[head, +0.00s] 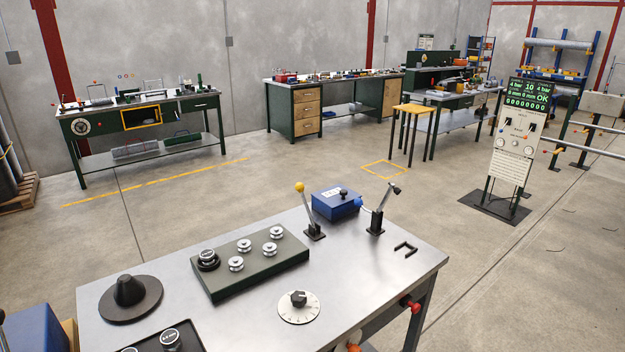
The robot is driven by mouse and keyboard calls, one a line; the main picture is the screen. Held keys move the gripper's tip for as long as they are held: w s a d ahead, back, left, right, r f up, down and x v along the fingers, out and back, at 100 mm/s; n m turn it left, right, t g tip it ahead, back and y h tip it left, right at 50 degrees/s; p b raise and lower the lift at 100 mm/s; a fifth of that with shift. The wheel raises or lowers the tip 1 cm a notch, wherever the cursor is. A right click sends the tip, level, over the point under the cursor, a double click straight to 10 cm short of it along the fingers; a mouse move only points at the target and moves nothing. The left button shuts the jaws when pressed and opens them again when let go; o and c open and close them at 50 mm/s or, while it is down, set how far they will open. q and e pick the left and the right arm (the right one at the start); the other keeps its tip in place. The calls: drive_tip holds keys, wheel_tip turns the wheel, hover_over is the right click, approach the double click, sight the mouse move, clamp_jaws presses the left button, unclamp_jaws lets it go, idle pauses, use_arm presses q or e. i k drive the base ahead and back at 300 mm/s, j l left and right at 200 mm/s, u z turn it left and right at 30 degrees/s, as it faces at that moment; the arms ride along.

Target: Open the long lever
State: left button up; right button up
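Two levers stand at the back of the metal table (345,290) in front of me. One lever (306,209) has a yellow ball knob, leans slightly left and rises from a small black base. The other lever (384,206) has a silver rod and black tip, leans right and also stands on a black base. They look similar in length, and I cannot tell which one is the long lever. Neither of my grippers shows in the head view, and nothing is seen touching the levers.
A blue box (336,203) stands between the levers. A green block with several silver knobs (250,262), a white dial (299,307), a black cone (130,298) and a black handle (405,249) are on the table. A red knob (410,303) juts from its right edge.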

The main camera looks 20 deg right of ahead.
sight(299, 186)
drive_tip(key=l+u, duration=0.25)
drive_tip(key=l, duration=0.55)
drive_tip(key=l+u, duration=0.2)
drive_tip(key=l, duration=0.65)
drive_tip(key=k+l+u, duration=0.1)
drive_tip(key=l+u, duration=0.15)
drive_tip(key=l, duration=0.55)
drive_tip(key=l+u, duration=0.15)
drive_tip(key=l, duration=0.35)
drive_tip(key=l+u, duration=0.2)
drive_tip(key=l, duration=0.25)
drive_tip(key=k+l+u, duration=0.15)
drive_tip(key=l, duration=0.35)
drive_tip(key=l+u, duration=0.15)
drive_tip(key=l, duration=0.35)
drive_tip(key=k+l+u, duration=0.2)
drive_tip(key=l, duration=0.25)
drive_tip(key=i, duration=0.05)
